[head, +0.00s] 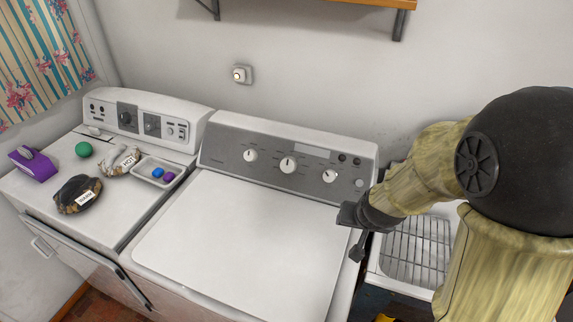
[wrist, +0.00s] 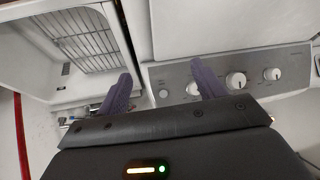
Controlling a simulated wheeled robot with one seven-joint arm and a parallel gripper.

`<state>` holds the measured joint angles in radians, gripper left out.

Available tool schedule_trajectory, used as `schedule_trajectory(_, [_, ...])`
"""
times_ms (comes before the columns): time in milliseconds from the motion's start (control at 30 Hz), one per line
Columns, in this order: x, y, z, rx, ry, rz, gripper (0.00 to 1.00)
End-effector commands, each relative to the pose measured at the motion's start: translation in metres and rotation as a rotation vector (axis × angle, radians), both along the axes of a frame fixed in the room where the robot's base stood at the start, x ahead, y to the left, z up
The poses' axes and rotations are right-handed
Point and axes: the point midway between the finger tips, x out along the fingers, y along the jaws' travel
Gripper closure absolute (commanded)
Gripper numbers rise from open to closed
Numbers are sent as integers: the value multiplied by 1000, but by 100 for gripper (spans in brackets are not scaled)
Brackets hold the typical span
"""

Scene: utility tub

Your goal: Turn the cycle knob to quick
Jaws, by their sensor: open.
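The washer's grey control panel (head: 215,150) carries three white round knobs: a left knob (head: 250,155), a larger middle knob (head: 288,164) and a right knob (head: 329,175). The labels around them are too small to read, so I cannot tell which setting each points to. In the wrist view the panel appears turned over, with the middle knob (wrist: 235,81) and the outer knob (wrist: 272,74) beyond one finger. My gripper (head: 350,232) is open and empty, at the washer's right front of the panel, apart from the knobs.
The white washer lid (head: 240,240) is clear. A sink with a wire rack (head: 418,250) stands at the right. The dryer top at left holds a purple box (head: 35,166), a green ball (head: 83,149), dark labelled bundles and a tray (head: 150,183). A shelf (head: 370,3) hangs above.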

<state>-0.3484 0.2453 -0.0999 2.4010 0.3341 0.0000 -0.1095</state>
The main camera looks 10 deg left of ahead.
Motion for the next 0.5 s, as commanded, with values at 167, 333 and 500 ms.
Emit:
schedule_trajectory(167, [44,67,-2,-12,-151,12,31])
schedule_trajectory(333, [69,127,-4,-58,-315,10,31])
schedule_trajectory(500, [75,184,-4,-128,-492,10,31])
